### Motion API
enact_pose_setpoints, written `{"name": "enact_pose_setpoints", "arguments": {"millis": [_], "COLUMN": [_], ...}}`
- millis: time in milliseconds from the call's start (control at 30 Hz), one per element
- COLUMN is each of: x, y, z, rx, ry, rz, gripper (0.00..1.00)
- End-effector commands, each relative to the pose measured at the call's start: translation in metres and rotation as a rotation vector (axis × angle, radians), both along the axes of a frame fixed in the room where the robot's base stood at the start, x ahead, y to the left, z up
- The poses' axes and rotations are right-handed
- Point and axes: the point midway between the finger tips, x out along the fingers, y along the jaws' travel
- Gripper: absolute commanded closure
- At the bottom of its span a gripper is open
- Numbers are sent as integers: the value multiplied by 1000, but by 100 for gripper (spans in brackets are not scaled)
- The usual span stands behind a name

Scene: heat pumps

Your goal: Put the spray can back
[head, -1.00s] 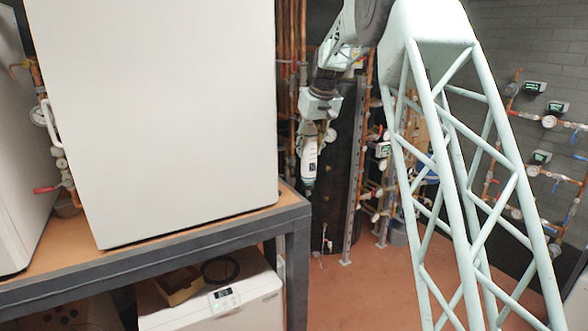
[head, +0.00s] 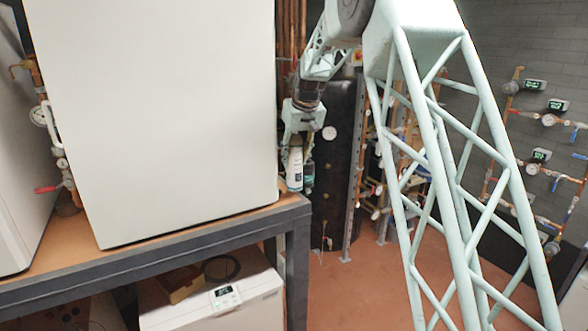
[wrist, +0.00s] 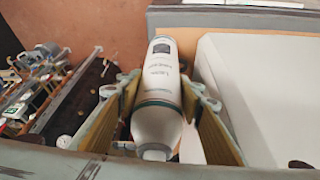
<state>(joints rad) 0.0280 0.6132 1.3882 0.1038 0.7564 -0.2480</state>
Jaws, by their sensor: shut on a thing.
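The spray can (head: 295,167) is white, with a grey label and a dark green band. In the head view it hangs roughly upright below my gripper (head: 301,150), close to the right side of the large white unit and near the bench's right end. In the wrist view the can (wrist: 158,85) lies between the two yellowish pads of my gripper (wrist: 165,95), which is shut on it. A dark greenish part shows just right of the can in the head view; I cannot tell what it is. I cannot tell whether the can's base touches the bench.
The large white unit (head: 160,110) stands on the brown-topped bench (head: 130,262) with a dark frame, leaving a narrow strip at its right end. A black tank (head: 338,150), pipes and gauges stand behind. The reddish floor (head: 350,290) is clear in front.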

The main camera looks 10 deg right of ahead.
Motion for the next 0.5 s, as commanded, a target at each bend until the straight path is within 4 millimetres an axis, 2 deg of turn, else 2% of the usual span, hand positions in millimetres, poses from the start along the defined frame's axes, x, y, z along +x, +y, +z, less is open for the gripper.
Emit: {"name": "enact_pose_setpoints", "arguments": {"millis": [167,500], "x": [0,-1], "y": [0,2], "z": [-3,-33], "rx": [0,0], "ry": [-1,0], "rz": [0,1], "gripper": [84,84]}}
